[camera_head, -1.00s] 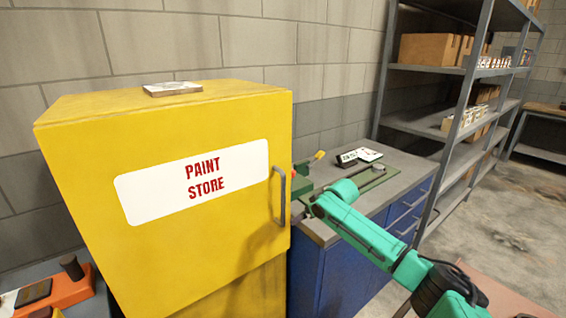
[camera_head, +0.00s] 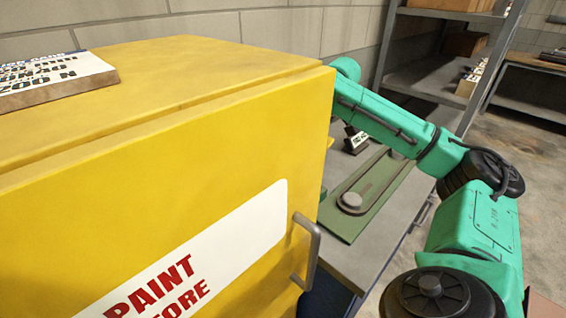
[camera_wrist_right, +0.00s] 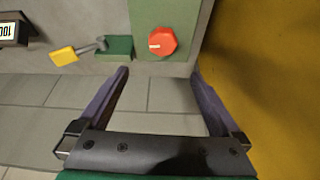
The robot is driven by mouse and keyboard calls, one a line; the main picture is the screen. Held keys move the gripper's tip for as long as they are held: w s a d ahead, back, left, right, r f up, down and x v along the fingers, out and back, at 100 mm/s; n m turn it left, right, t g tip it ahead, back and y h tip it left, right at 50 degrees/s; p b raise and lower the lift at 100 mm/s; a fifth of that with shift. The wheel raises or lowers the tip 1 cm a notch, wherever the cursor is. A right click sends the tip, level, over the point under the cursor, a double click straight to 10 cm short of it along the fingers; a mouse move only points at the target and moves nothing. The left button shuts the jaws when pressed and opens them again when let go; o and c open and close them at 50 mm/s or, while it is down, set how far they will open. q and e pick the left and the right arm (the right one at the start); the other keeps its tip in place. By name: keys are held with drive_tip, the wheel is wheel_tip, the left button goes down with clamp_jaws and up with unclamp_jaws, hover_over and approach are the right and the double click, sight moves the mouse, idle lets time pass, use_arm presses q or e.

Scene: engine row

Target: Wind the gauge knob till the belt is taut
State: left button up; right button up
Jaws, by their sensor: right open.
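In the right wrist view, the red knob (camera_wrist_right: 162,41) with a white mark sits on a green plate (camera_wrist_right: 145,14). My right gripper (camera_wrist_right: 159,72) is open and empty, its fingertips apart from the knob, one on each side of it. A gauge (camera_wrist_right: 12,30) reading about "100" is cut by the left edge. In the head view, a dark belt (camera_head: 374,178) loops around pulleys on the green plate; I cannot tell how tight it is. A small black gauge (camera_head: 355,140) stands behind it. The cabinet hides my right gripper there. My left gripper is out of view.
The yellow paint cabinet (camera_head: 190,140) stands close beside the bench and shows at the right of the wrist view (camera_wrist_right: 265,80). A yellow-handled lever (camera_wrist_right: 64,55) is left of the knob. Grey shelves (camera_head: 440,78) stand behind.

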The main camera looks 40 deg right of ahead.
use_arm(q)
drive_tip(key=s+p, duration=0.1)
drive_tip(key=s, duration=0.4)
use_arm(e)
drive_tip(key=x, duration=0.6)
drive_tip(key=s+x, duration=0.1)
drive_tip(key=x, duration=0.1)
drive_tip(key=shift+w+a+f+p, duration=0.25)
drive_tip(key=shift+f+p, duration=0.1)
drive_tip(key=shift+f, duration=0.2)
drive_tip(key=x, duration=0.4)
drive_tip(key=shift+w+d, duration=0.1)
drive_tip(key=shift+f, duration=0.1)
drive_tip(key=c, duration=1.3)
drive_tip(key=n+p, duration=0.1)
drive_tip(key=p, duration=0.2)
drive_tip(key=shift+r+p, duration=0.35)
drive_tip(key=shift+r, duration=0.05)
drive_tip(key=shift+c, duration=0.2)
drive_tip(key=shift+f+n+y+p, duration=0.15)
drive_tip(key=shift+n+y+p, duration=0.2)
drive_tip(key=shift+n, duration=0.25)
drive_tip(key=shift+f, duration=0.25)
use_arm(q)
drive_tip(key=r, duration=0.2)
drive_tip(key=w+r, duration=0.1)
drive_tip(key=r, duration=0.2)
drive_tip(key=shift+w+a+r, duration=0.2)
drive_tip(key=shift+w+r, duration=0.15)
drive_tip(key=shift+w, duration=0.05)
